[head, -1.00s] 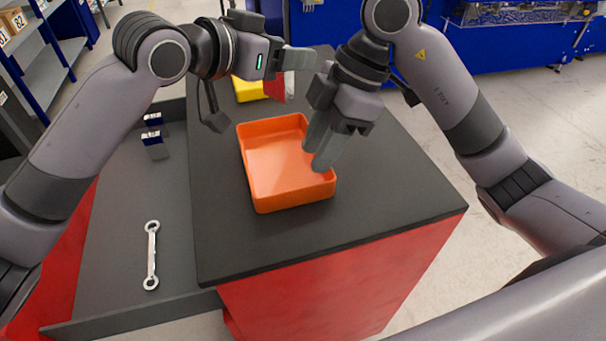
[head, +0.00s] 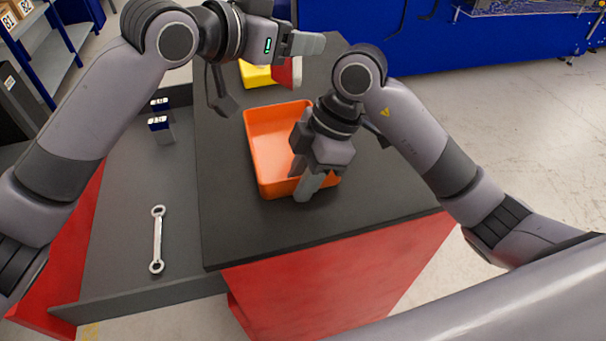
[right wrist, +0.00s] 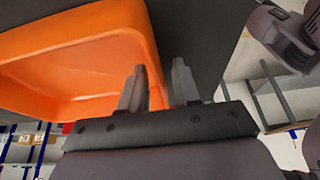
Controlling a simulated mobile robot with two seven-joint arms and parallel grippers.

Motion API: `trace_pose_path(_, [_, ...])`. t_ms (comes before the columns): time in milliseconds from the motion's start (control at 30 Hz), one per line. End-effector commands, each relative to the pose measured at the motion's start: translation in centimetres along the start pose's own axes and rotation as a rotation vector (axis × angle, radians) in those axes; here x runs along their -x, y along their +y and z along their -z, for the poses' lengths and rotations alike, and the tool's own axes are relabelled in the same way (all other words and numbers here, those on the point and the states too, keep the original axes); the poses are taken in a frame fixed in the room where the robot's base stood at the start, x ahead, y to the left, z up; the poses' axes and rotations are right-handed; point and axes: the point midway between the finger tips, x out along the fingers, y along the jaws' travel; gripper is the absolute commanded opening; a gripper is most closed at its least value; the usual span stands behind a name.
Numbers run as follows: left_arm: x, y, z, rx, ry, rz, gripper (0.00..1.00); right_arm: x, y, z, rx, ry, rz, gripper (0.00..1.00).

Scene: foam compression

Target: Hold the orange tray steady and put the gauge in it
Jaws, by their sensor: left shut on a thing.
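The orange tray (head: 272,112) stands on the dark tabletop; part of it is hidden behind my right arm in the head view. It also shows in the right wrist view (right wrist: 75,60). My right gripper (head: 306,184) is low at the tray's near wall. In the right wrist view its fingers (right wrist: 158,88) are apart, one on each side of the wall. My left gripper (head: 308,43) is beyond the tray, shut on a red and white thing (head: 288,73), mostly hidden by the fingers. I cannot tell for sure that it is the gauge.
A yellow object (head: 256,75) lies behind the tray. The tabletop in front of the tray is clear.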

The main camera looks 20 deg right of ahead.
Motion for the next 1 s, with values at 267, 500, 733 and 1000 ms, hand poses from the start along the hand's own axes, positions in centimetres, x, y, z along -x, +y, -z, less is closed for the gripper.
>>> trace_pose_path(267, [0.1,0.0,0.2,-0.001,0.005,0.000,0.07,0.1,0.0,0.0,0.000,0.000,0.000,0.00])
trace_pose_path(500, [-0.4,0.0,-1.0,0.000,0.003,-0.001,0.07,0.1,0.0,0.0,0.000,0.000,-0.001,0.00])
trace_pose_path(733, [-0.9,0.0,-2.4,-0.001,0.004,0.000,0.07,0.1,0.0,0.0,0.000,0.000,-0.002,0.00])
trace_pose_path(1000, [-1.5,0.0,-4.1,0.001,0.005,0.000,0.07,0.1,0.0,0.0,0.000,0.001,-0.002,0.00])
